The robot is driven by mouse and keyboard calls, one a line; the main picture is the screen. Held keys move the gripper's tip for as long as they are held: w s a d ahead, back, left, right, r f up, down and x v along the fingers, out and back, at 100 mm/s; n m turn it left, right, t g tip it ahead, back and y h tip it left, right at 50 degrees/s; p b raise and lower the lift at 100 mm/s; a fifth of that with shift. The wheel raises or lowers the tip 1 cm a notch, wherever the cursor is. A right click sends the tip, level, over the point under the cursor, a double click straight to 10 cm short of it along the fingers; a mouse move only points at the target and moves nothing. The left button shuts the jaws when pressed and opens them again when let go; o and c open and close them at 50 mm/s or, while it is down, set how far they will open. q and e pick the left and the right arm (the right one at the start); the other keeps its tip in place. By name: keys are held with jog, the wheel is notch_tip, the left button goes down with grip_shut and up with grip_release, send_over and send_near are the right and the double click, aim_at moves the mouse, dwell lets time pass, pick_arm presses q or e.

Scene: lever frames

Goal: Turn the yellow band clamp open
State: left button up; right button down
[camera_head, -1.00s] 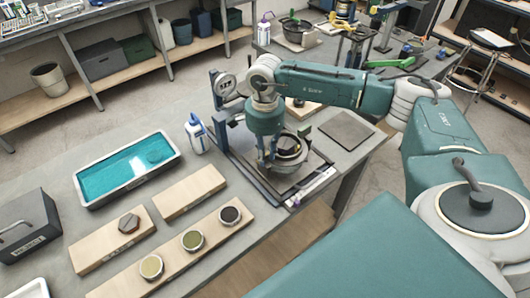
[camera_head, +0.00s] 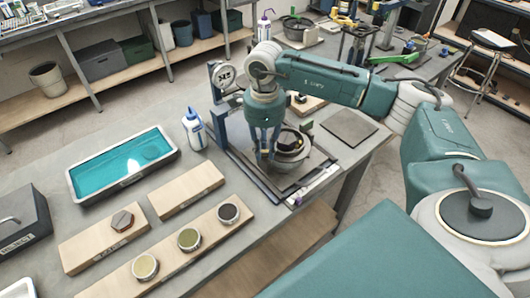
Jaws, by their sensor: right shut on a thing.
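My right gripper (camera_head: 266,158) points down at a round grey fixture (camera_head: 292,158) on a dark base plate, near the bench's right end. Its fingers are at the left side of the fixture and shut on a part of it. The fingers hide the held part, and I cannot make out a yellow band there. A dark block-like piece shows on top of the fixture, beside the fingers. My left gripper is out of view.
A blue upright post (camera_head: 219,135) stands close behind my gripper. Another bench with tools stands behind.

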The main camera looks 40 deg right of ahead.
aim_at(263, 153)
jog(key=m+b, duration=0.2)
jog(key=m, duration=0.3)
jog(key=shift+a+m, duration=0.15)
jog(key=shift+m, duration=0.15)
jog(key=m+b, duration=0.1)
jog(key=m, duration=0.2)
jog(key=shift+w+a, duration=0.1)
jog(key=shift+w, duration=0.05)
jog(key=shift+r+m+b, duration=0.1)
jog(key=shift+m+b, duration=0.35)
jog(key=shift+m, duration=0.75)
jog(key=c, duration=1.8)
grip_release()
notch_tip(263, 153, up, 12)
